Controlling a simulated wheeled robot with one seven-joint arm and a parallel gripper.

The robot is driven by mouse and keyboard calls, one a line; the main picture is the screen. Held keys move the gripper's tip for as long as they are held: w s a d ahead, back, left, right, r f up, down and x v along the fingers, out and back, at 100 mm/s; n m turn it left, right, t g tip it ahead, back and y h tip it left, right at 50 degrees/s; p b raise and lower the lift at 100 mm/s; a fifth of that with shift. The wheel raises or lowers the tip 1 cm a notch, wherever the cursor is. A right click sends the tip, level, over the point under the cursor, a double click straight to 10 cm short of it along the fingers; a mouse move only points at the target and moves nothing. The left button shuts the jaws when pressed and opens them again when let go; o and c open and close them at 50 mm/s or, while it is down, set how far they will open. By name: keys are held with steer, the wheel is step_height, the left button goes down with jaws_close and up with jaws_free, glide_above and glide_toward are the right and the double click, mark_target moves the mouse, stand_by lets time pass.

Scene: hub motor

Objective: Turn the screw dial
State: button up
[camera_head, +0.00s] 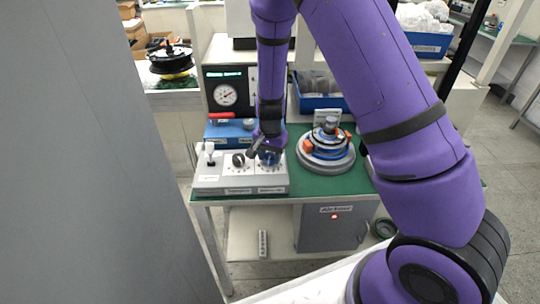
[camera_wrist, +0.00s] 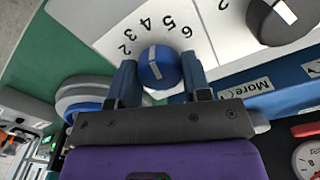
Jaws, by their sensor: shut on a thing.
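A blue dial (camera_wrist: 158,72) with a white pointer line sits on a white panel (camera_wrist: 200,38) printed with numbers from 2 to 6. In the wrist view the pointer runs nearly straight up, toward about 4 or 5. My gripper (camera_wrist: 161,68) has one blue finger on each side of the dial and is shut on it. In the head view my gripper (camera_head: 266,150) reaches down onto the right part of the control box (camera_head: 212,181), partly hiding the blue dial (camera_head: 270,158). A black dial (camera_head: 238,159) is to its left; it also shows in the wrist view (camera_wrist: 278,18).
A round grey device (camera_head: 326,168) with orange and blue parts stands on the green table just right of the box. A blue base with a red handle (camera_head: 222,117) and a gauge unit (camera_head: 226,94) stand behind. My arm blocks the right side.

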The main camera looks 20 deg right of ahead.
mark_target(270, 156)
steer(key=o, duration=0.9)
step_height(270, 156, up, 11)
steer(key=shift+f, duration=0.1)
